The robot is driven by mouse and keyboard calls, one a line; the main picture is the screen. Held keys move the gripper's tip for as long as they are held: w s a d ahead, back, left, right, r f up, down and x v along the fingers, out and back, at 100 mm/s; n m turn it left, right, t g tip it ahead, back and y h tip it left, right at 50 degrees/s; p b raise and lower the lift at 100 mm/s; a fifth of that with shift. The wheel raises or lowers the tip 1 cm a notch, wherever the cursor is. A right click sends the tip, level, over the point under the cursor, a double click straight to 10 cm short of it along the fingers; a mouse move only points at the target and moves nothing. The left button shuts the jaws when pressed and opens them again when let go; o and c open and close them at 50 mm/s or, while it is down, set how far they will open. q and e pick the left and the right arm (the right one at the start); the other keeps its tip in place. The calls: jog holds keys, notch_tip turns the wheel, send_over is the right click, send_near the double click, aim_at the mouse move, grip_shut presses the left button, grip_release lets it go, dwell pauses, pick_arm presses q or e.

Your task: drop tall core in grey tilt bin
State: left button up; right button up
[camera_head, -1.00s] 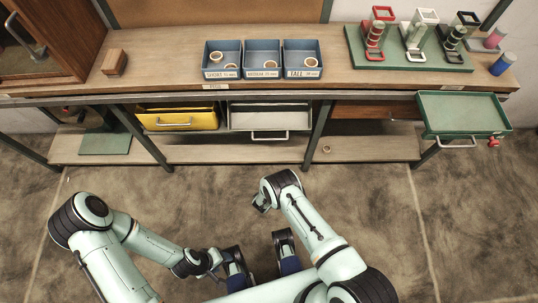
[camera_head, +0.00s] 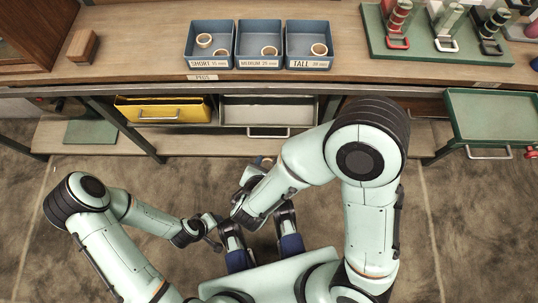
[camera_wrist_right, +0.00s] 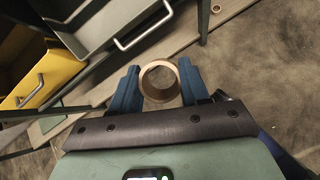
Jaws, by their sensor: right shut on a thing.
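My right gripper (camera_wrist_right: 160,88) is shut on a tan ring-shaped core (camera_wrist_right: 159,82), held between its blue fingers; its height is hard to judge. In the head view the held core (camera_head: 266,161) shows small beyond my right wrist, in front of the lower shelf. The grey tilt bin (camera_head: 268,112) hangs under the bench, tipped out with its open top showing, beside the yellow bin. In the wrist view the grey bin (camera_wrist_right: 88,22) is at upper left, apart from the core. My left gripper (camera_head: 213,236) is low at left; its jaws are unclear.
A yellow bin (camera_head: 165,113) is left of the grey one, a green bin (camera_head: 492,116) at far right. Blue trays (camera_head: 262,62) with cores stand on the bench. Clear floor (camera_head: 460,230) lies right.

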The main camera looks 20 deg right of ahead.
pick_arm(q)
jog(key=shift+w+a+f+b, duration=0.25)
jog(key=shift+w+f+b, duration=0.1)
jog(key=shift+w, duration=0.15)
pick_arm(e)
jog(key=w+d+f, duration=0.1)
jog(key=w+d, duration=0.1)
jog(key=w, duration=0.7)
jog(key=w+d+f, duration=0.1)
jog(key=w+d, duration=0.2)
jog(key=w, duration=0.7)
jog(key=shift+d+f, duration=0.3)
jog(key=shift+f, duration=0.05)
jog(key=o, duration=1.1)
